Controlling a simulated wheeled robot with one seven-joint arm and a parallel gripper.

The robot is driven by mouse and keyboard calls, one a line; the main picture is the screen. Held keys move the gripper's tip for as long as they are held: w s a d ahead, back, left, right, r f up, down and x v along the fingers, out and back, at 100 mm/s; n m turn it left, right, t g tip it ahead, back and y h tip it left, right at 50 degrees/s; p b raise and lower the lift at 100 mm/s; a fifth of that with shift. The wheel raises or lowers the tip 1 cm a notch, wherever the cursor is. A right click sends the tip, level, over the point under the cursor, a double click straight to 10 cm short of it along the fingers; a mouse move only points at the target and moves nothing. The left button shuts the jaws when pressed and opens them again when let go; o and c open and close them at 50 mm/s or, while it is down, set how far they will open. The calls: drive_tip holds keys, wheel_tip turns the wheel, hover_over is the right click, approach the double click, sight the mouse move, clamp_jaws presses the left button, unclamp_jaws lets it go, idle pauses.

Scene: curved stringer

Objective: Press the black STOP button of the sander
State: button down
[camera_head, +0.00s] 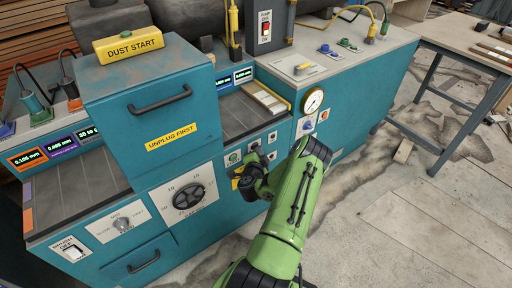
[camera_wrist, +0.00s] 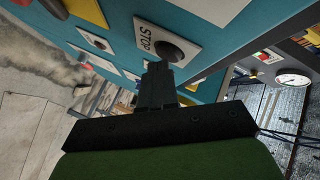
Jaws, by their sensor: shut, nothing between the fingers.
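The sander (camera_head: 150,110) is a large teal machine with buttons and dials on its front. In the wrist view the black STOP button (camera_wrist: 172,50) is a round dark knob on a white plate marked STOP (camera_wrist: 146,38). My gripper (camera_wrist: 158,68) is shut and empty, its fingertips pointing at the button and overlapping its lower edge in the picture. I cannot tell whether they touch it. In the head view my gripper (camera_head: 246,180) is close to the front panel, and the STOP button cannot be made out there.
A large black dial (camera_head: 188,196) is to the left, and a round gauge (camera_head: 312,101) is to the right. Floor (camera_head: 400,210) is open on the right, before a workbench (camera_head: 460,40).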

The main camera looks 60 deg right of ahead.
drive_tip(key=shift+w, duration=0.15)
idle(0.5)
drive_tip(key=shift+s+a+b, duration=0.35)
drive_tip(key=shift+s+b, duration=0.4)
drive_tip(key=shift+b, duration=0.2)
idle(0.5)
